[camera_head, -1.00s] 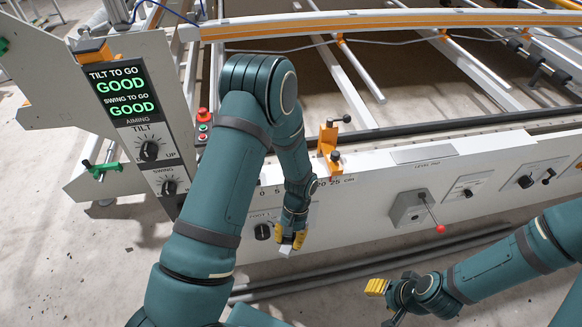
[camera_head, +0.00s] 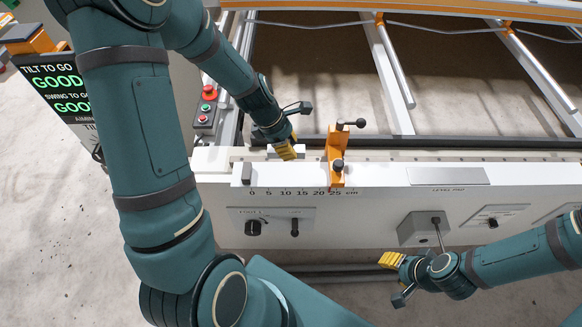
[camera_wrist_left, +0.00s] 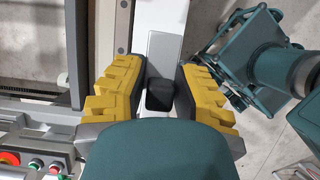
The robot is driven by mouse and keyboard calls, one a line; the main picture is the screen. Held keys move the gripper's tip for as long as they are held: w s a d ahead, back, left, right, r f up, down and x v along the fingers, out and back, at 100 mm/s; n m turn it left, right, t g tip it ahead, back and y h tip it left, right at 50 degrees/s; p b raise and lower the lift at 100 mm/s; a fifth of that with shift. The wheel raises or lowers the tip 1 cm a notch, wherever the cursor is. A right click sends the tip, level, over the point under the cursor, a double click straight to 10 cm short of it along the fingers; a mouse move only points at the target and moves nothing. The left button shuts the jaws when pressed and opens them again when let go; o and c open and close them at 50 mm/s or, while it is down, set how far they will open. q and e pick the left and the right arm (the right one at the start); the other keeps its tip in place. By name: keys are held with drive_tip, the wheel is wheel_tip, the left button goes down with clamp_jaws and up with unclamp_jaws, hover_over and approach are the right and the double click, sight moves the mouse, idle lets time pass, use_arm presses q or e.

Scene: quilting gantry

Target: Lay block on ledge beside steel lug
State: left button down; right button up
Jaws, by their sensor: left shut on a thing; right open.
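My left gripper (camera_head: 287,150) is shut on the block (camera_wrist_left: 160,97), whose dark face shows between the yellow fingers in the left wrist view. In the head view the fingers and wrist largely hide the block. The gripper points down at the pale ledge (camera_head: 400,172) along the gantry's front; whether the block touches it I cannot tell. A small grey lug (camera_head: 246,173) stands on the ledge near the scale's 0 mark, left of the gripper. My right gripper (camera_head: 394,279) is open and empty, in front of the gantry panel.
An orange clamp (camera_head: 337,158) with black knobs stands on the ledge just right of my left gripper. A red-topped button box (camera_head: 206,107) is at the left. A lever with its grey housing (camera_head: 418,229) sticks out of the front panel. The ledge farther right is mostly clear.

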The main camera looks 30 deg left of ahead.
use_arm(q)
drive_tip(key=b, duration=0.2)
hover_over(294, 175)
drive_tip(key=a, duration=0.1)
drive_tip(key=f, duration=0.5)
drive_tip(key=shift+s+a, duration=0.1)
drive_tip(key=shift+s, duration=0.3)
drive_tip(key=shift+f+b, duration=0.45)
drive_tip(key=shift+f, duration=1.8)
drive_tip(key=shift+f, duration=0.15)
drive_tip(key=c, duration=0.8)
unclamp_jaws()
drive_tip(key=shift+c, duration=0.2)
